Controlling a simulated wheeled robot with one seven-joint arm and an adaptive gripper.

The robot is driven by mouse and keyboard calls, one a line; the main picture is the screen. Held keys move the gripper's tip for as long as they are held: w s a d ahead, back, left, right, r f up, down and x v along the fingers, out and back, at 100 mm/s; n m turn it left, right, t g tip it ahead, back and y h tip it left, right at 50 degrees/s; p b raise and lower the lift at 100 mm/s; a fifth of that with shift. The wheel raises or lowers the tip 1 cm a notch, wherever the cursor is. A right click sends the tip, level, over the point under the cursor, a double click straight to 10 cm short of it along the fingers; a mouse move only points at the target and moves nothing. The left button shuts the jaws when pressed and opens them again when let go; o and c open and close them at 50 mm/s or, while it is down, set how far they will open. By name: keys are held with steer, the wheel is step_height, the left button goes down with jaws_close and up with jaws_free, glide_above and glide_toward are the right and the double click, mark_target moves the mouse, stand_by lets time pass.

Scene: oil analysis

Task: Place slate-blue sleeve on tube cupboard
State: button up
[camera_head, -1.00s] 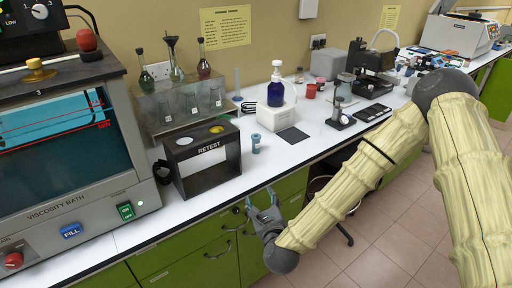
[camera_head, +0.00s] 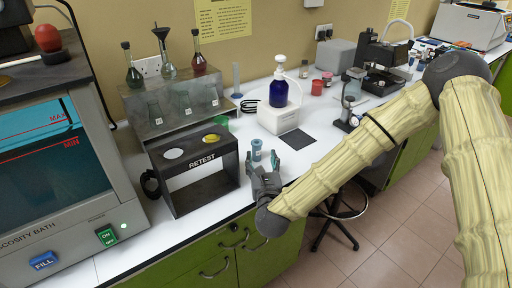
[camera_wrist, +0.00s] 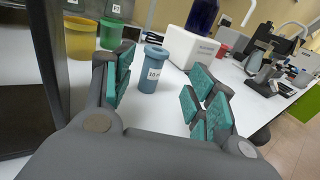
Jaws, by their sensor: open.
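The slate-blue sleeve (camera_head: 257,148) is a small labelled cup standing upright on the white bench, right of the black RETEST stand (camera_head: 207,187). In the wrist view the sleeve (camera_wrist: 152,70) stands just beyond my fingers, between their lines and closer to the left one. My gripper (camera_head: 262,164) is open and empty, low over the bench's front edge, with its fingers pointing at the sleeve; it also shows in the wrist view (camera_wrist: 165,85). No gap-closing contact with the sleeve shows. I cannot tell which thing is the tube cupboard.
The RETEST stand is close on the left. In the wrist view a yellow cup (camera_wrist: 80,38) and a green cup (camera_wrist: 111,34) stand behind. A white box (camera_head: 277,116) with a blue bottle (camera_head: 279,92) is behind the sleeve. A dark mat (camera_head: 296,139) lies right of it.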

mark_target(257, 146)
steer(key=w, duration=0.3)
steer(key=shift+w+r+p, duration=0.1)
steer(key=shift+w+p, duration=0.15)
steer(key=shift+p, duration=0.1)
steer(key=shift+w+a+r+p, duration=0.2)
steer(key=shift+w+p, duration=0.1)
steer(key=w, duration=0.1)
steer(key=w+a+p, duration=0.1)
steer(key=shift+w+f, duration=0.1)
steer(key=shift+w, duration=0.3)
steer(key=shift+w+f+p, duration=0.15)
steer(key=shift+w+p, duration=0.15)
steer(key=shift+w, duration=0.5)
steer(key=c, duration=1.2)
